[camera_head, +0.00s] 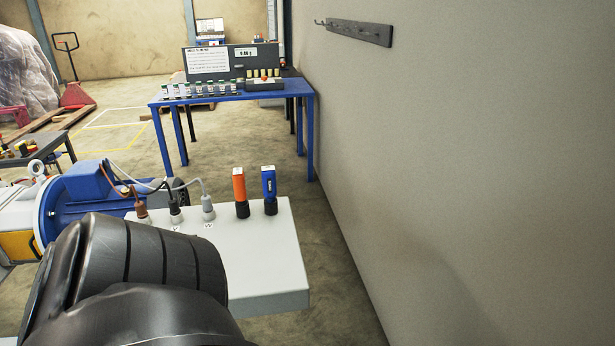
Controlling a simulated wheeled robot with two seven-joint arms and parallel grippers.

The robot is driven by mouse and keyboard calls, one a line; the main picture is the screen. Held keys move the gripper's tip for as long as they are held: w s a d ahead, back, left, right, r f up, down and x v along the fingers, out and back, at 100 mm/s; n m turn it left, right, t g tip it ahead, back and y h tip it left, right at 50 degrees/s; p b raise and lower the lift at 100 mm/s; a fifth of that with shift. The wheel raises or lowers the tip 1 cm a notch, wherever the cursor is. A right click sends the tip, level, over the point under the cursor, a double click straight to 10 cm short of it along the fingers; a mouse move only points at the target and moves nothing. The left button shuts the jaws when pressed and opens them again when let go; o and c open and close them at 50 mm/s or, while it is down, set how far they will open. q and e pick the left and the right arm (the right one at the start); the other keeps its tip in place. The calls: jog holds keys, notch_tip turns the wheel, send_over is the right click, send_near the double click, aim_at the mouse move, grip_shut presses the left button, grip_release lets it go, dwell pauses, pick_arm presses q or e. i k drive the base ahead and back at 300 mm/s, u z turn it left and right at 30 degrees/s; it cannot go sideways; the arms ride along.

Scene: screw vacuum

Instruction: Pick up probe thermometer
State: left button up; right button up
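An orange handheld device with a black base (240,190) and a blue one with a black base (269,188) stand upright side by side on a white box-like stand (262,255). I cannot tell for certain which of them, if either, is the probe thermometer. A black rounded part of my arm fills the lower left and hides part of the stand. No fingers of my left or right gripper show.
Several cabled plugs (175,212) stand on the white stand, left of the orange device. A blue motor (80,205) is at left. A blue table (230,98) with small bottles stands behind. A grey wall (470,180) bounds the right; floor between is clear.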

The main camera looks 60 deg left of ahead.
aim_at(238, 181)
jog(key=z, duration=0.05)
jog(key=k, duration=0.55)
jog(key=u, duration=0.8)
